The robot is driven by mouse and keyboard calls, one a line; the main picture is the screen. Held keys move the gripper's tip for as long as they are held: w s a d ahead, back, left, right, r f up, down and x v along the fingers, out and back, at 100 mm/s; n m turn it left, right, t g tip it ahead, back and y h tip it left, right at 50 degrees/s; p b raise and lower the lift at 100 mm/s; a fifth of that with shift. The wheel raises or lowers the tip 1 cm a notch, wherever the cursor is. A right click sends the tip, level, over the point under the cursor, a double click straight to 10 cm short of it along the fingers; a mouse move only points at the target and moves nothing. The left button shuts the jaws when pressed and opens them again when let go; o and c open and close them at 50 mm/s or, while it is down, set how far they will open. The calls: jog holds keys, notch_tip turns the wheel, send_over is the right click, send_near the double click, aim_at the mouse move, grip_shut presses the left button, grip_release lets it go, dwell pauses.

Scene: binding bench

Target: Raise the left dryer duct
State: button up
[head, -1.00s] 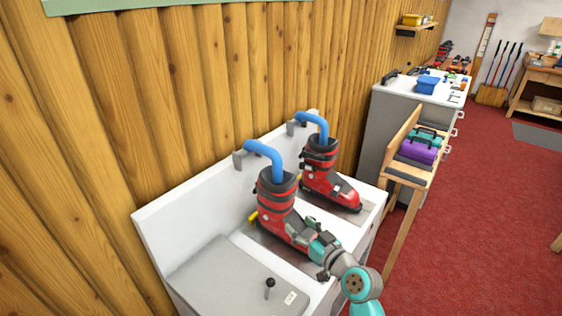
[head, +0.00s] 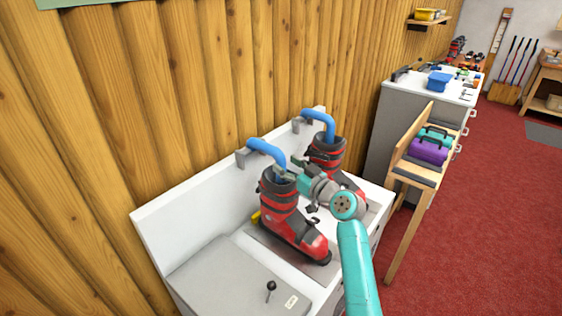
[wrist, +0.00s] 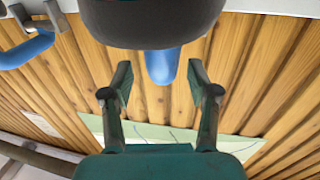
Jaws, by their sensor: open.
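The left dryer duct (head: 266,148) is a bent blue tube. It runs from a grey wall bracket down into the left red and black ski boot (head: 283,220). My gripper (head: 287,172) is at the top of that boot, close to the duct's lower part. In the wrist view the open fingers (wrist: 161,76) stand either side of the blue duct (wrist: 162,64), which appears beyond the tips; I cannot tell whether they touch it. A dark rounded form, likely the boot cuff (wrist: 150,22), hides part of the duct.
The right duct (head: 318,121) enters a second boot (head: 328,156), partly behind my arm. A white dryer bench (head: 160,232) with a grey lid (head: 232,280) and black knob (head: 271,287) holds both. A wooden stand (head: 408,192) with cases is at right.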

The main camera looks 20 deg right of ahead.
jog(key=shift+x, duration=1.6)
grip_shut()
